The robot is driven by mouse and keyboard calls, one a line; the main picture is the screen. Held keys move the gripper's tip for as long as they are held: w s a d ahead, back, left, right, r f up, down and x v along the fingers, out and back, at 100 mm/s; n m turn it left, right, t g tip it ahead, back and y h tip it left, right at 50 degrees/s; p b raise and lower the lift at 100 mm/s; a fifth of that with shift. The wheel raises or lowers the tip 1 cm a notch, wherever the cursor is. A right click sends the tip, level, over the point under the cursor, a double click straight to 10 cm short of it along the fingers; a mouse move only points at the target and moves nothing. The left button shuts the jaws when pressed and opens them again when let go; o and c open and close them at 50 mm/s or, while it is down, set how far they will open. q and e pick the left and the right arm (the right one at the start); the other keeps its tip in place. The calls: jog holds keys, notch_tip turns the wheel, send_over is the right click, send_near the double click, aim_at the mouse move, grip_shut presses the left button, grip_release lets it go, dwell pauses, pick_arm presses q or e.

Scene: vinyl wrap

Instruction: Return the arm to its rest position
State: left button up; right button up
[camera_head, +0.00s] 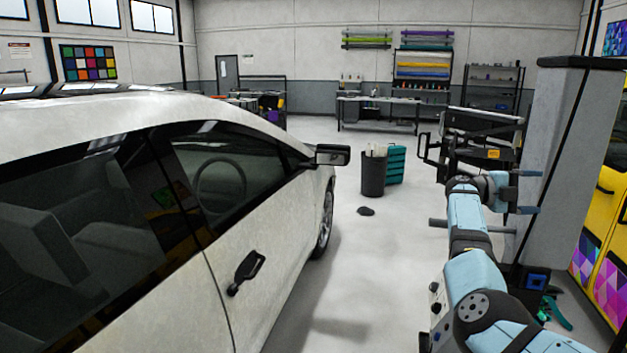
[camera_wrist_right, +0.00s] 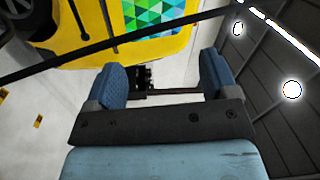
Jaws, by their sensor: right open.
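My right arm (camera_head: 465,215) reaches forward along the right side of the head view, with blue links and dark joints. My right gripper (camera_head: 532,191) is at its far end, with its fingers pointing right toward a grey pillar. It is open and empty. In the right wrist view the two blue finger pads (camera_wrist_right: 163,78) stand wide apart with nothing between them. My left gripper and left arm are not in view.
A white car (camera_head: 225,225) fills the left side. The grey pillar (camera_head: 565,150) stands close to my right gripper. A yellow vehicle (camera_head: 608,210) is at far right. A dark bin (camera_head: 373,175), teal crates (camera_head: 396,165) and a workbench (camera_head: 380,100) stand ahead. The middle floor is mostly clear.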

jog(key=s+d+f+n+t+h, duration=0.2)
jog(key=d+f+n+t+h, duration=0.25)
jog(key=f+n+t, duration=0.45)
jog(key=s+a+f+n+t+y+p, duration=0.1)
jog(key=s+a+f+n+t+y, duration=0.4)
jog(key=a+f+n+t+y, duration=0.45)
jog(key=s+a+f+n+t+y+p, duration=0.1)
jog(key=s+a+f+n+t+y, duration=0.4)
jog(key=f+n+t, duration=0.45)
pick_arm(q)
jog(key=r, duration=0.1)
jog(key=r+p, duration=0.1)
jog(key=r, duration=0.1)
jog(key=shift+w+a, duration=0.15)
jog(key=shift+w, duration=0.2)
pick_arm(e)
jog(key=s+a+f+n+g+y, duration=0.3)
jog(key=s+a, duration=0.4)
jog(key=s, duration=0.4)
jog(key=s+a+f+n+g+y, duration=0.4)
jog(key=s+a+f, duration=0.3)
jog(key=s, duration=0.4)
jog(key=s+a+f+n+g+y, duration=0.4)
jog(key=s+a+f+g, duration=0.1)
jog(key=s, duration=0.6)
jog(key=shift+s+a+f+y, duration=0.25)
jog(key=shift+a+f, duration=0.45)
jog(key=shift+a, duration=0.45)
jog(key=shift+d, duration=0.1)
